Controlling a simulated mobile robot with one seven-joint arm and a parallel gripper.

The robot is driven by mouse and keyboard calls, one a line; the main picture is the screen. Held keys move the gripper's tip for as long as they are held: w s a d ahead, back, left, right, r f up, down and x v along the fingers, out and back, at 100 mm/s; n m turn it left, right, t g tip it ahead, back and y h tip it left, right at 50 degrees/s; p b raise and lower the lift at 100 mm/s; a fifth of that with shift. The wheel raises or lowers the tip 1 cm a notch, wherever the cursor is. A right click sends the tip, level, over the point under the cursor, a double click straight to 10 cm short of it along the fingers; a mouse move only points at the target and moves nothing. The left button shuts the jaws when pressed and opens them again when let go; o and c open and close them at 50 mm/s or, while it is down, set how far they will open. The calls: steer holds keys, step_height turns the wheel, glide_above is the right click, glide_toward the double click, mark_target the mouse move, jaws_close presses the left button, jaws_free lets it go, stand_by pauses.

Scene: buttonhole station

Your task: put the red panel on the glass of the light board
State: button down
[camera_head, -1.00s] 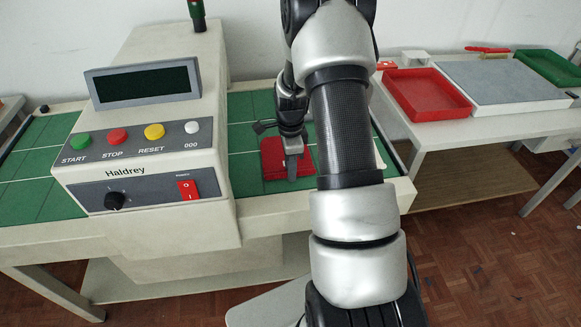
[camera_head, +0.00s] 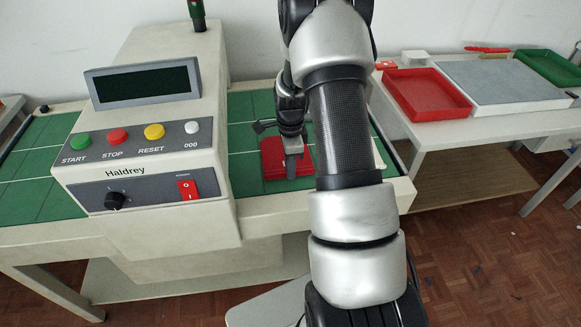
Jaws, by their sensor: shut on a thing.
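The red panel (camera_head: 271,162) is a flat red piece over the green bed on the right of the machine. My gripper (camera_head: 292,172) is at the panel, pointing down, shut on it. My arm covers part of the panel's right side. I cannot tell whether the panel touches the bed or is slightly raised. The light board (camera_head: 510,80), with a pale grey glass top and white frame, lies on the side table at the right, and its glass is bare.
A red tray (camera_head: 428,94) is left of the light board and a green tray (camera_head: 552,66) behind right. A red piece (camera_head: 488,49) lies behind the board. The Haldrey machine (camera_head: 140,150) stands left of my arm. A gap separates the two tables.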

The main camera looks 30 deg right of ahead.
steer(key=shift+r+p, duration=1.55)
steer(key=shift+r, duration=0.95)
